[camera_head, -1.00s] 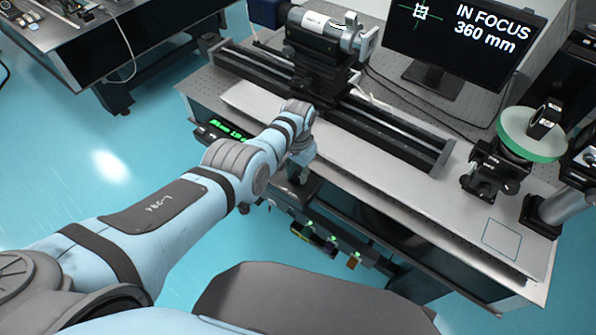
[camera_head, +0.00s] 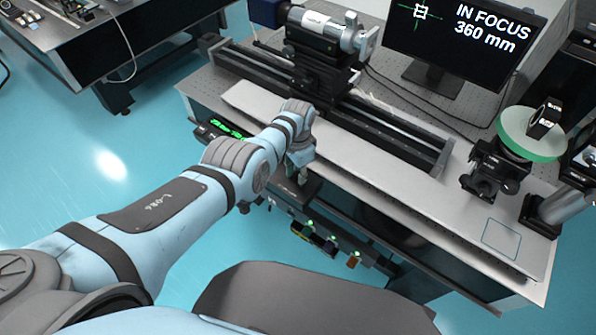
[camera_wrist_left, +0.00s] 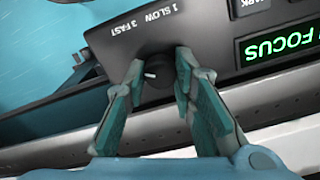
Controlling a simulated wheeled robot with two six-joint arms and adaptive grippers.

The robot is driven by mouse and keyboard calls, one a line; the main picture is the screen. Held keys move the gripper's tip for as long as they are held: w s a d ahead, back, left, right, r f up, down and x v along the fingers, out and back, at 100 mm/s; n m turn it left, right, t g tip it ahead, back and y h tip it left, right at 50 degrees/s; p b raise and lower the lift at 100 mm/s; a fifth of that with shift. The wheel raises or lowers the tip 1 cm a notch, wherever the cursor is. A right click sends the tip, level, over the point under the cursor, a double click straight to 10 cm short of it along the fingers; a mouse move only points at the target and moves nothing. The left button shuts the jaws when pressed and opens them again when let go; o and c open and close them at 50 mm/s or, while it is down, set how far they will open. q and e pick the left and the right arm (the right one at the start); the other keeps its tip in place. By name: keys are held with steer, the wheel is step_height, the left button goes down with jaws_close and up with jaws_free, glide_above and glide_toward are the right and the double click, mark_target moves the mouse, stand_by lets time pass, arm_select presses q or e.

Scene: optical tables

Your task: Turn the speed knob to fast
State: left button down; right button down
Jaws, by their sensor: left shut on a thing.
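The speed knob (camera_wrist_left: 157,70) is a black round knob with a short white mark, on a dark control panel (camera_wrist_left: 200,38). In the left wrist view the mark points to the picture's left. The panel's upside-down print reads "1 SLOW" and "3 FAST" above and left of the knob. My left gripper (camera_wrist_left: 160,68) is shut on the knob, one finger on each side. In the head view my left arm (camera_head: 240,165) reaches to the table's front edge, and the knob cannot be made out there.
A green lit display (camera_wrist_left: 279,47) beside the knob reads "FOCUS". A monitor (camera_head: 440,75) at the back reads "IN FOCUS 360 mm". A long black rail (camera_head: 390,135) with an optical instrument (camera_head: 325,45) lies on the table. A round green-rimmed optic (camera_head: 515,140) stands at the right.

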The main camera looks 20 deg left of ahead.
arm_select(q)
steer(key=c, duration=1.3)
jaws_free()
steer(key=shift+w+r, duration=0.15)
steer(key=shift+r, duration=0.4)
step_height(320, 180, up, 11)
steer(key=shift+f, duration=0.1)
